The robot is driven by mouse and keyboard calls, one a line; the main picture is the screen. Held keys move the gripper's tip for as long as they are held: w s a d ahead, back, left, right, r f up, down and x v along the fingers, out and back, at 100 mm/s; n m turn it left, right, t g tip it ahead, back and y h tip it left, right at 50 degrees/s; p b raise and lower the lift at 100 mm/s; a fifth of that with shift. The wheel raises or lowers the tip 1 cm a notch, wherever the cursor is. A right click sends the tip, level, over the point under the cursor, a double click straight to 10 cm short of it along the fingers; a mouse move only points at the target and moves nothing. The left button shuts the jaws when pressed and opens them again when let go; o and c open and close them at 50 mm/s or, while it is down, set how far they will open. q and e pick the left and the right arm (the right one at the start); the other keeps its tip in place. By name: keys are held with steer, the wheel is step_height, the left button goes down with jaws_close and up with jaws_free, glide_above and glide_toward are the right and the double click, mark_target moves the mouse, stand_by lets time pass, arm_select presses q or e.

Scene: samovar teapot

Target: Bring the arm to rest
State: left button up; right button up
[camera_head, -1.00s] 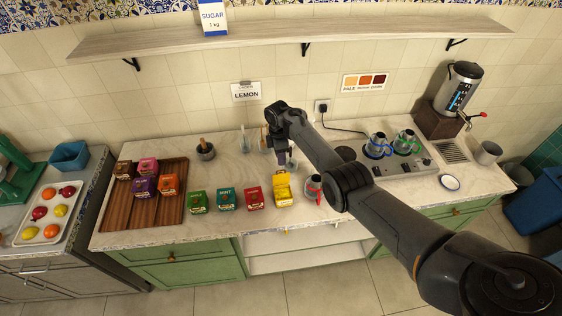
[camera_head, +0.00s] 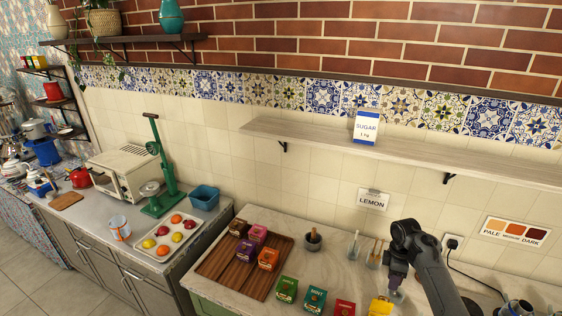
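My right gripper (camera_head: 397,280) points down above the counter at the lower right, at the end of the dark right arm (camera_head: 432,272). Its fingertips are small and partly lost against a glass jar (camera_head: 394,295), so I cannot tell whether they are open or shut, or whether they touch the jar. My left gripper is not in view.
The counter (camera_head: 335,278) holds a wooden tray (camera_head: 217,266) with several tea boxes, a row of more boxes in front, and a mortar (camera_head: 313,239). A shelf (camera_head: 290,130) with a sugar pack (camera_head: 366,127) runs above. A green press (camera_head: 165,188) stands left.

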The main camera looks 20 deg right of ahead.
steer(key=s+a+f+n+g+h+p, duration=0.1)
steer(key=s+a+f+g+p, duration=0.15)
steer(key=s+f, duration=0.9)
steer(key=s+a+f+g+h+p, duration=0.15)
steer(key=s+a+f, duration=0.25)
steer(key=s+f, duration=0.7)
steer(key=s+a+r+p, duration=0.2)
steer(key=s+a+r, duration=0.15)
steer(key=s, duration=0.65)
steer(key=s+a+r+m+t+p, duration=0.1)
steer(key=s+a+r+t, duration=0.15)
steer(key=a+r, duration=0.35)
steer(key=s+a+r+m+t+p, duration=0.1)
steer(key=s+a+r+p, duration=0.1)
steer(key=s+a+r, duration=0.35)
steer(key=w+a+r+m+t+y, duration=0.1)
steer(key=w+a+r+m, duration=0.3)
steer(key=r, duration=0.4)
steer(key=w+a+r+m+t+y, duration=0.1)
steer(key=w+a+r+m+t, duration=0.2)
steer(key=r, duration=0.5)
steer(key=shift+w+a+m+t, duration=0.4)
steer(key=shift+a+t, duration=0.05)
steer(key=shift+t, duration=0.2)
steer(key=shift+y, duration=0.25)
